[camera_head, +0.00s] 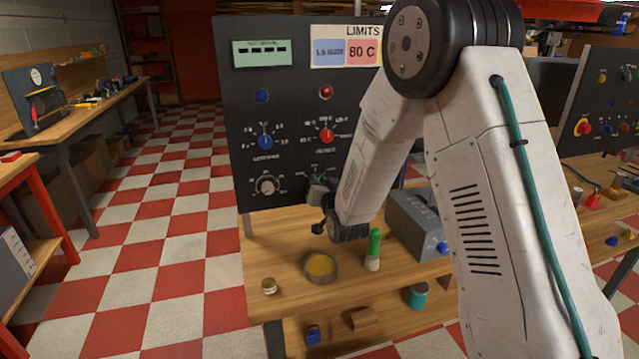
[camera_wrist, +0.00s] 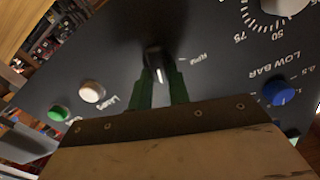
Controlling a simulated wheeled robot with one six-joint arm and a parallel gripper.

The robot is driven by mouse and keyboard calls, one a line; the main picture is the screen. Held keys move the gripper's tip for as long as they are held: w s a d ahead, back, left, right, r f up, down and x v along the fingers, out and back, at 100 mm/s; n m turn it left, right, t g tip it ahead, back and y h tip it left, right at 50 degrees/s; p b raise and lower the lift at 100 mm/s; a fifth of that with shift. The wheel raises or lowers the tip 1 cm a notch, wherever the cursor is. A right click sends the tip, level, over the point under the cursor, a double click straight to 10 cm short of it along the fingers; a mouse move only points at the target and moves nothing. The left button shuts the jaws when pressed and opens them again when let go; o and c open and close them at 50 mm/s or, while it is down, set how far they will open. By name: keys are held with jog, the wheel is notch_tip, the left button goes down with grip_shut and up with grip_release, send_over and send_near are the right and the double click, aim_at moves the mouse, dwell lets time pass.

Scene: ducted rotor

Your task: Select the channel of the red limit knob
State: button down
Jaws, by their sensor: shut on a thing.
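The red limit knob (camera_head: 327,136) is on the dark control panel (camera_head: 300,100), with a ring of white marks around it. A blue limit knob (camera_head: 265,142) is to its left; it also shows in the wrist view (camera_wrist: 279,92). In the wrist view, my gripper (camera_wrist: 160,80) has its green fingers on either side of a black selector knob (camera_wrist: 157,60) with a white pointer line, and is shut on it. An "RPM" label is right of this knob. In the head view my gripper is low at the panel, below the red knob, its fingertips largely hidden.
The LIMITS card (camera_head: 346,53) reads "80 C" on red. A small display (camera_head: 262,53) shows dashes. A grey-white dial (camera_head: 267,186) is lower left. Green (camera_wrist: 58,113) and white (camera_wrist: 92,91) buttons show in the wrist view. A green-capped bottle (camera_head: 374,250) and round tin (camera_head: 320,267) stand on the bench.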

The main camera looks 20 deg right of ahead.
jog(key=m, duration=0.4)
jog(key=shift+d+f+m, duration=0.1)
jog(key=shift+d+m, duration=0.15)
jog(key=shift+m, duration=0.05)
jog(key=shift+d+f+m, duration=0.1)
jog(key=shift+f+m, duration=0.05)
jog(key=shift+m, duration=1.65)
jog(key=c, duration=1.3)
grip_release()
jog(key=shift+s, duration=3.9)
